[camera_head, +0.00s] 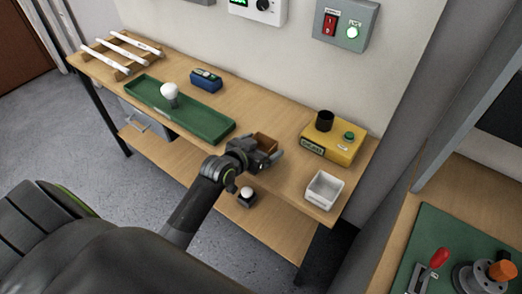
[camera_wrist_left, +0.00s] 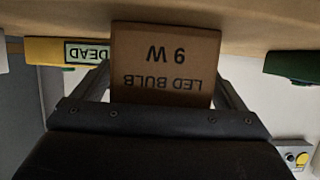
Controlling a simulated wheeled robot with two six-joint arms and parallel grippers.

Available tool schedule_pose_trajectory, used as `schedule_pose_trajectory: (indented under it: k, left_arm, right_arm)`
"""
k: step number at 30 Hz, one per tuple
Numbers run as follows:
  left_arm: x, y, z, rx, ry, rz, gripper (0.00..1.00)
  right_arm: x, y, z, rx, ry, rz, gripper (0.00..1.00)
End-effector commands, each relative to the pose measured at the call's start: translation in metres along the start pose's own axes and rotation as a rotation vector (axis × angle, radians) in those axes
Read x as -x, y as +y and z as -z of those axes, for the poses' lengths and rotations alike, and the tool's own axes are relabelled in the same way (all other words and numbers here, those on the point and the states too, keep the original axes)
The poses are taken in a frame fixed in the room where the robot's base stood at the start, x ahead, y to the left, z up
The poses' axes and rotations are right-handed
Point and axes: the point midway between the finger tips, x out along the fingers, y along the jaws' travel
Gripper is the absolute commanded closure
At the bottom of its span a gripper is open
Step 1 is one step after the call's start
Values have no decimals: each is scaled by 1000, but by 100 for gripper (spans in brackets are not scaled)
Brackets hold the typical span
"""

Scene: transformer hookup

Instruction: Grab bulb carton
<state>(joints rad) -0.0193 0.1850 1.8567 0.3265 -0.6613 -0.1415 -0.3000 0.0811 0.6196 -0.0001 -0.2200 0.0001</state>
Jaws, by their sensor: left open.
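The brown bulb carton (camera_head: 264,142) stands on the wooden bench, partly hidden by my left gripper (camera_head: 266,156) in the head view. In the left wrist view the carton (camera_wrist_left: 165,62) fills the middle, its "LED BULB 9 W" print upside down. My left gripper (camera_wrist_left: 165,92) is open, with one finger on each side of the carton. Whether the fingers touch it I cannot tell. My right gripper is not in view.
A yellow "DEAD" tester (camera_head: 332,140) and a white bin (camera_head: 323,188) are right of the carton. A green tray (camera_head: 205,125) with an upright bulb (camera_head: 170,95), a blue device (camera_head: 206,79) and a tube rack (camera_head: 122,50) are left. Another bulb (camera_head: 247,191) is below.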

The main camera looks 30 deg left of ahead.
Motion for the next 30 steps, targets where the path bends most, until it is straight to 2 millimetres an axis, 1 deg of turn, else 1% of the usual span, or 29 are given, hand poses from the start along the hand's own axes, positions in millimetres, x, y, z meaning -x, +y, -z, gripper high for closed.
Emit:
schedule_pose_trajectory:
  k: [3,10,21,27,30]
  left_arm:
    - [-6,0,0,1,0,0,7]
    - [-7,0,0,1,1,0,7]
    - [-7,0,0,0,0,0,55]
    - [-7,0,0,0,1,0,55]
    - [-4,0,7,-2,3,0,55]
  right_arm:
    - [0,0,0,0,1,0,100]
    - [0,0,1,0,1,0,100]
    - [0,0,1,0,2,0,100]
    - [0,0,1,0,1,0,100]
    - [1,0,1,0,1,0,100]
